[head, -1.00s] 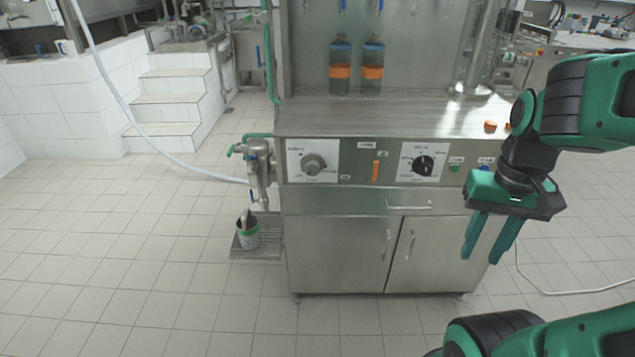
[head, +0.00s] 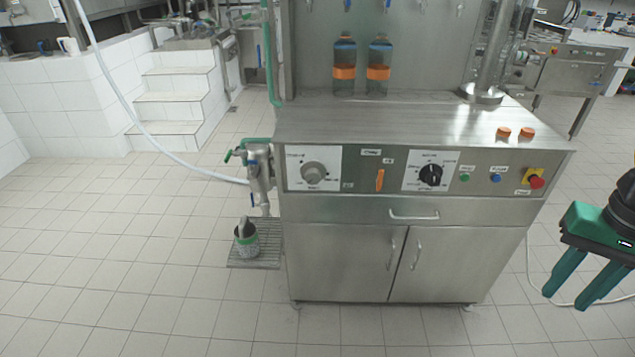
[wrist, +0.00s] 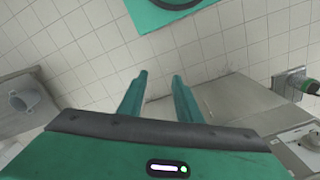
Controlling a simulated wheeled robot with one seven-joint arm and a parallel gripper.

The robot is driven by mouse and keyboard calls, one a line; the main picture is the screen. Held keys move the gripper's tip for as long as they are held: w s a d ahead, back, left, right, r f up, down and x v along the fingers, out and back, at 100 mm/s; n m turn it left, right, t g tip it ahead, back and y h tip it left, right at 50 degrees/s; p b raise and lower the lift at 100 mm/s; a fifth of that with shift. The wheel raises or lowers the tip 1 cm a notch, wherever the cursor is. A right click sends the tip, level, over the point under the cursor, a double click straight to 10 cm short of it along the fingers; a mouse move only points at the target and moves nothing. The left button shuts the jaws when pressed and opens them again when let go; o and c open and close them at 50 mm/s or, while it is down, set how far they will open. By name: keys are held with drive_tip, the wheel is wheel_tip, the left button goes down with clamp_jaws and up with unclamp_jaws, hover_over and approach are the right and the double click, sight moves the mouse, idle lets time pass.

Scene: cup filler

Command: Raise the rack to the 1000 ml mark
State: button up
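The rack (head: 270,258) is a small grated metal shelf low on the left side of the steel filler machine (head: 340,255). A grey and green cup (head: 247,240) stands on it, below the filling nozzle (head: 263,192). No ml marks can be read. The front panel carries a large grey knob (head: 313,173), an orange lever (head: 380,180) and a black knob (head: 430,175). My gripper (head: 565,298) is at the far right, clear of the machine's right side and far from the rack. In the wrist view my gripper (wrist: 160,75) has its fingers apart with nothing between them.
Green, blue and red buttons (head: 536,182) sit at the panel's right. Two bottles with orange bands (head: 344,72) and two orange caps (head: 503,133) are on the worktop. A white hose (head: 130,120) hangs at the left. White steps (head: 175,95) stand behind. The tiled floor in front is open.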

drive_tip(key=shift+o, duration=0.9)
drive_tip(key=o, duration=0.4)
drive_tip(key=shift+s+r, duration=0.15)
drive_tip(key=shift+s, duration=0.25)
drive_tip(key=w+a+f+n+t+h, duration=0.1)
drive_tip(key=w+f+n+h, duration=0.35)
drive_tip(key=w, duration=0.75)
drive_tip(key=w+a+f+n+t+h, duration=0.1)
drive_tip(key=w+f+n+h, duration=0.4)
drive_tip(key=w, duration=0.7)
drive_tip(key=n+t+y, duration=0.9)
drive_tip(key=n+t, duration=0.7)
drive_tip(key=n, duration=0.9)
approach(313, 179)
drive_tip(key=w, duration=0.8)
drive_tip(key=shift+w+d+f, duration=0.1)
drive_tip(key=shift+w, duration=0.25)
